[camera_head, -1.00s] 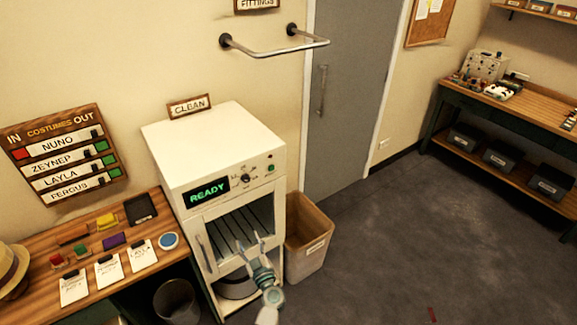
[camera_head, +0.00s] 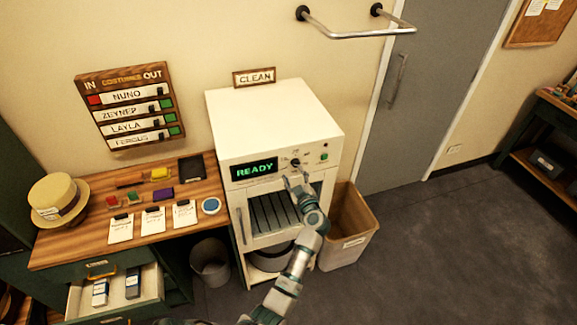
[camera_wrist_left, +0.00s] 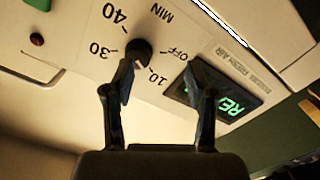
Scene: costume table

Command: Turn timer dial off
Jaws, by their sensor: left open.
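The timer dial (camera_head: 295,162) is a small black knob on the front panel of the white cleaning machine (camera_head: 275,115). In the left wrist view the dial (camera_wrist_left: 138,50) shows large, with markings 10, 30, 40, MIN and OFF around it. My left gripper (camera_head: 297,182) is open just in front of the panel, slightly below the dial. In the left wrist view its fingers (camera_wrist_left: 162,75) stand apart; the left fingertip overlaps the dial's lower edge, and I cannot tell whether it touches. The display (camera_head: 254,169) reads READY. My right gripper is not in view.
A wooden table (camera_head: 75,240) with cards and a straw hat (camera_head: 58,200) stands left of the machine, above an open drawer (camera_head: 115,292). A bin (camera_head: 348,225) stands right of the machine. A metal rail (camera_head: 355,33) juts from the wall above.

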